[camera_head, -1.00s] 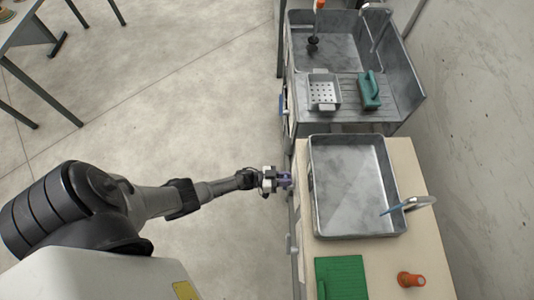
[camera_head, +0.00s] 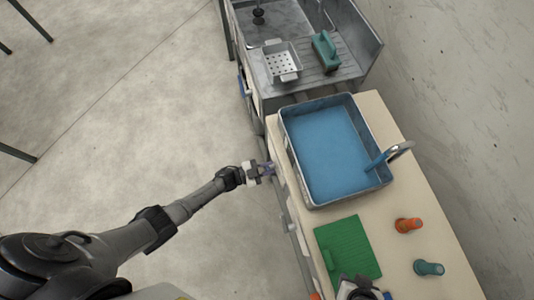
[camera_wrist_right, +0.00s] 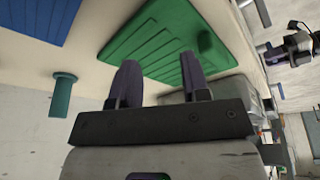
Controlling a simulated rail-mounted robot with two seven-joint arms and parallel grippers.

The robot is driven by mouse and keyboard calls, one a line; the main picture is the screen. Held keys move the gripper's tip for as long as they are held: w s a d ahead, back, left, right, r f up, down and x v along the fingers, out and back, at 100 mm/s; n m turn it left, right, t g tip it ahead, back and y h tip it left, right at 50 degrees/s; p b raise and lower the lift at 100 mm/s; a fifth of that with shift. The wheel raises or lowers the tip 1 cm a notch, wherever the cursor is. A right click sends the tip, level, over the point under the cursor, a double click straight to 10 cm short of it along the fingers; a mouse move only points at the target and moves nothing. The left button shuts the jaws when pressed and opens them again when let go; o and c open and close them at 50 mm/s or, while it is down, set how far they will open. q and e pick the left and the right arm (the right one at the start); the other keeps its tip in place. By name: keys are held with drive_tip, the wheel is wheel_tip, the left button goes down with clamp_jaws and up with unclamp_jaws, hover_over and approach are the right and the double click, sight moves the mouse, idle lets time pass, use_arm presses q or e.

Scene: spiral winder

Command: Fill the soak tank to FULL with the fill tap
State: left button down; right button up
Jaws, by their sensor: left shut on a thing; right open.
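The soak tank (camera_head: 335,150) is a grey metal basin on the pale counter, holding a broad pool of blue water. The fill tap's curved silver spout (camera_head: 400,151) stands at its right rim, with a blue stream falling into the tank. A FULL mark cannot be made out. My left gripper (camera_head: 268,169) is shut at the counter's front, left of the tank; what it grips is too small and hidden to identify. My right gripper (camera_wrist_right: 160,78) is open and empty in the right wrist view, near the green board; part of its arm shows at the head view's bottom edge.
The ribbed green board (camera_head: 347,248), an orange knobbed piece (camera_head: 408,225) and a teal one (camera_head: 428,268) are on the counter. Behind is a metal sink unit with a perforated tray (camera_head: 282,65) and a green-handled block (camera_head: 326,52). A wall bounds the right.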

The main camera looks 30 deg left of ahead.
idle(0.4)
use_arm(q)
drive_tip(key=c, duration=1)
unclamp_jaws()
drive_tip(key=v, duration=1.3)
drive_tip(key=shift+s+a+p, duration=0.3)
drive_tip(key=shift+p, duration=0.05)
